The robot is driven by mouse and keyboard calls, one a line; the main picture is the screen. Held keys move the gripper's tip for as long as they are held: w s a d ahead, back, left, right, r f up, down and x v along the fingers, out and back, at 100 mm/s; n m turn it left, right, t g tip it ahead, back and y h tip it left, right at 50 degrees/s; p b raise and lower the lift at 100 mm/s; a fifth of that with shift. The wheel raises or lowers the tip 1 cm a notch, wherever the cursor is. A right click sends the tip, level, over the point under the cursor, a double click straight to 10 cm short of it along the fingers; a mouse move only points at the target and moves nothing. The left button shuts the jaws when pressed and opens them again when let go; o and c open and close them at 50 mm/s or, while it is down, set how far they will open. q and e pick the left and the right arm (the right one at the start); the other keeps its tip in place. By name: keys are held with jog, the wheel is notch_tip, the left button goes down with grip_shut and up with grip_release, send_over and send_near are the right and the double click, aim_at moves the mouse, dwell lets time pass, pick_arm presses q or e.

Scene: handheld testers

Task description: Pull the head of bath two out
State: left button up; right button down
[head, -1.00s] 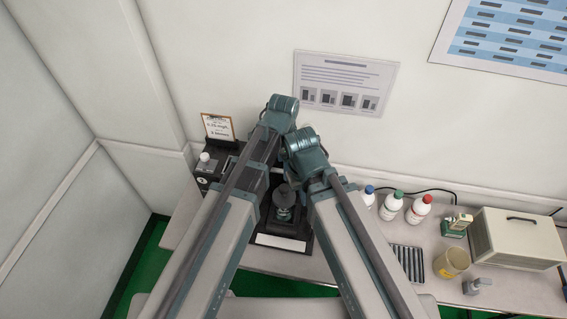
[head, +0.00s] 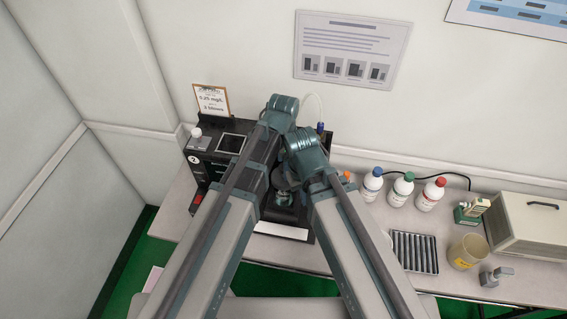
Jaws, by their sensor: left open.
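A black bench unit (head: 203,148) stands at the back left of the bench, with a round number mark on its left front that I read as 2. Most of it is hidden behind my two arms, and I cannot make out its head. A thin white tube (head: 317,97) arches above its right side beside a blue-topped part (head: 320,128). My left gripper (head: 284,182) shows partly between the arms, over the unit's middle. It is open, and its fingertips are hard to make out. I see no part of my right gripper.
A clipboard (head: 212,100) stands behind the unit. To the right are bottles with blue, green and red caps (head: 402,189), a slotted tray (head: 414,251), a yellowish beaker (head: 467,250), a small green device (head: 472,211) and a beige box (head: 530,222). The front bench edge has some clear room.

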pick_arm(q)
jog(key=shift+f+b, duration=0.35)
jog(key=shift+f, duration=0.45)
grip_shut()
jog(key=shift+r, duration=0.1)
dwell(0.4)
